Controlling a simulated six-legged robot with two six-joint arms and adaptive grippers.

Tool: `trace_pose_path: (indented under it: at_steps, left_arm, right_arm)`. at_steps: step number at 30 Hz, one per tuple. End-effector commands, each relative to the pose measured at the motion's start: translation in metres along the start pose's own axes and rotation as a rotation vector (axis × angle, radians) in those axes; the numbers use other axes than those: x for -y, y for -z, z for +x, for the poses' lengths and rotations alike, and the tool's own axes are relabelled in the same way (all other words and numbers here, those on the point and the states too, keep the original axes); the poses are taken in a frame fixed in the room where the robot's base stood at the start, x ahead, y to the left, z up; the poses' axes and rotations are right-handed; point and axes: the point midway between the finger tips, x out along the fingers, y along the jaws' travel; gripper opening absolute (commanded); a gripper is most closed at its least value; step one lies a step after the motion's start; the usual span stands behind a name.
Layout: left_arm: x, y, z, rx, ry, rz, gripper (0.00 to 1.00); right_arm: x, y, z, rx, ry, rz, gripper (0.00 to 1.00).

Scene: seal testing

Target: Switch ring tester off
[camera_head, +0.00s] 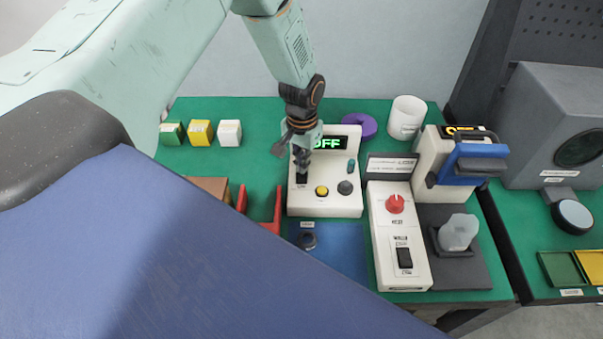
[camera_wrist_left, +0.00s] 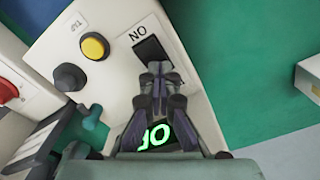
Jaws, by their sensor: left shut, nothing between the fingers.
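The ring tester (camera_head: 325,199) is a white box on the green table, with a lit display (camera_head: 328,143) that reads OFF in green in the head view. Its black rocker switch (camera_wrist_left: 152,50) shows in the left wrist view, beside an ON label. A yellow button (camera_head: 322,191), a dark knob (camera_head: 345,187) and a small teal lever (camera_head: 351,166) are also on its face. My right gripper is not in view.
A white control box with a red knob (camera_head: 395,204) stands right of the tester. A red fork-like holder (camera_head: 262,222) is at its left. A purple ring (camera_head: 359,125) and white cup (camera_head: 406,117) are behind. Small coloured blocks (camera_head: 200,132) sit back left.

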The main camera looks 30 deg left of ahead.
Motion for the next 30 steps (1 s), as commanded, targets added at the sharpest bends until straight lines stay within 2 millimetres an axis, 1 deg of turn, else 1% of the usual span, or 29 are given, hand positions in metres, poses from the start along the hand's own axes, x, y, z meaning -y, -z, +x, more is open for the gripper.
trace_pose_path:
  at_steps: [5,30]
  left_arm:
    - [0.000,-0.001,-0.007,0.002,0.000,0.000,0.00]
    - [0.000,0.000,-0.066,0.001,0.000,0.000,0.00]
  right_arm:
    - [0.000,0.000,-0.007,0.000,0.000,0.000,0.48]
    - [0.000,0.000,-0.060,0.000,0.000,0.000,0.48]
